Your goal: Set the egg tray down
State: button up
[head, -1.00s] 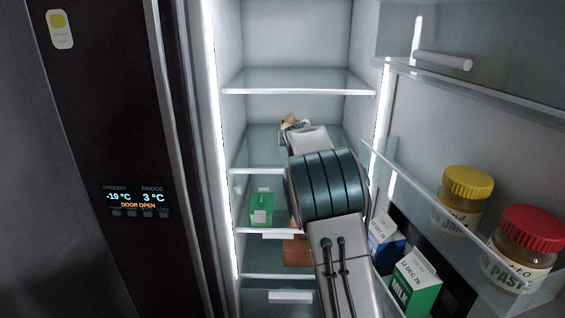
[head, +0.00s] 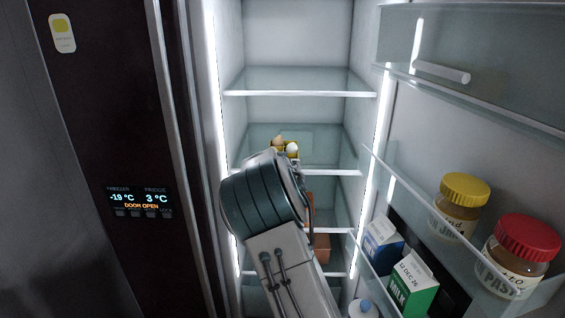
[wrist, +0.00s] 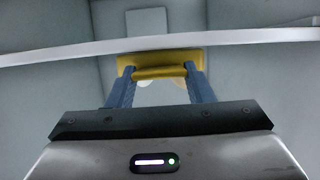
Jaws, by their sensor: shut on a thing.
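The yellow egg tray (head: 274,151) shows in the head view in the middle of the open fridge, above the front edge of the second shelf from the top (head: 335,172). A brown egg (head: 278,140) and a white egg (head: 292,149) show in it. In the wrist view the blue fingers of my gripper (wrist: 158,72) are shut on the egg tray (wrist: 160,58). My arm hides the gripper and the tray's lower part in the head view. I cannot tell whether the tray touches the shelf.
The top shelf (head: 300,93) is empty. The open door at the right holds a yellow-lidded jar (head: 462,205), a red-lidded jar (head: 522,250), a milk carton (head: 412,285) and a blue carton (head: 381,243). A brown block (head: 322,248) lies on a lower shelf, partly hidden.

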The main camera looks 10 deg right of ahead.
jog(key=o, duration=1.1)
jog(key=shift+s, duration=0.1)
jog(key=b+v, duration=0.3)
jog(key=v, duration=0.9)
jog(key=shift+b, duration=0.35)
jog(key=s+d+f+m+g+y, duration=0.1)
jog(key=s+d+f+g, duration=0.15)
jog(key=s, duration=0.35)
jog(key=s+d+f+g+y, duration=0.1)
jog(key=s+d+f+g, duration=0.15)
jog(key=s, duration=0.35)
jog(key=s+a+f+n+g, duration=0.1)
jog(key=s+g, duration=0.1)
jog(key=s, duration=1.2)
jog(key=s+a+f+n+g, duration=0.1)
jog(key=s+a+n+g, duration=0.1)
jog(key=s, duration=1.2)
jog(key=shift+s+g+y, duration=0.3)
jog(key=shift+g, duration=0.2)
